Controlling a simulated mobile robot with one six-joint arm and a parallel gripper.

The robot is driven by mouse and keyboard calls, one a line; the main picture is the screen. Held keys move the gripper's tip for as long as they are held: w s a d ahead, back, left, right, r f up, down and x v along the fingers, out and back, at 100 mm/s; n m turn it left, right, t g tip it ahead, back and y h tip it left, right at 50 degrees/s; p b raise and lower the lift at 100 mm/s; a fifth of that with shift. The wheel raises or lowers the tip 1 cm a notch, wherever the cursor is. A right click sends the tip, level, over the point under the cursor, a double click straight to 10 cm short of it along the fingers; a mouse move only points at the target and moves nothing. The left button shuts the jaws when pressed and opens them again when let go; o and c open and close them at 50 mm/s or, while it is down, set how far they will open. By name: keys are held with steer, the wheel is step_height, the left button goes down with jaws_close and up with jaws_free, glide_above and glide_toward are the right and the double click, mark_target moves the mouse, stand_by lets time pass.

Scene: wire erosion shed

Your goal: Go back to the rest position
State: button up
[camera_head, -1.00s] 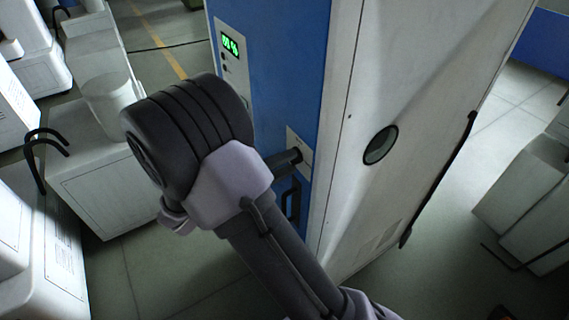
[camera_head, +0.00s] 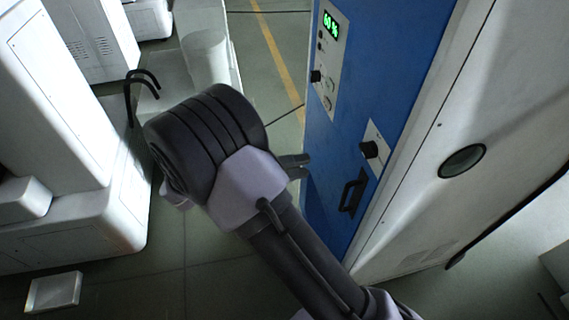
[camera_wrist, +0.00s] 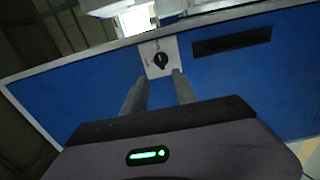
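My gripper (camera_head: 303,166) is at the end of my raised arm, in the middle of the head view. Its two grey fingers are apart with nothing between them, as the wrist view also shows (camera_wrist: 159,78). They point at the blue front of a machine (camera_head: 385,75). A black rotary knob (camera_head: 370,149) on a pale plate sits on that front, to the right of the fingertips in the head view, with a visible gap. In the wrist view the knob (camera_wrist: 160,61) is just beyond and between the fingertips.
The blue front has a black handle (camera_head: 351,192) below the knob and a control panel (camera_head: 329,62) with a green display above. The machine's white side (camera_head: 490,120) has a round port. White cabinets (camera_head: 60,120) stand at left, with a small white box (camera_head: 53,292) on the floor. Open floor (camera_head: 215,262) lies between.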

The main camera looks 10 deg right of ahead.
steer(key=a, duration=0.2)
steer(key=shift+a, duration=0.4)
steer(key=shift+d, duration=0.15)
steer(key=s+d+f+m+g+y+b, duration=0.2)
steer(key=s+d+f+g+y+b, duration=0.15)
steer(key=s+d+y+b, duration=0.75)
steer(key=s+a+f+m+t+y+b, duration=0.1)
steer(key=s+a+m+t+y+b, duration=0.1)
steer(key=a+t+y, duration=0.6)
steer(key=s+a+y+b, duration=0.1)
steer(key=s, duration=0.1)
steer(key=shift+s+a+f+m+t+b, duration=0.2)
steer(key=shift+s+f+m+t+b, duration=0.1)
steer(key=shift+s+t+b, duration=0.1)
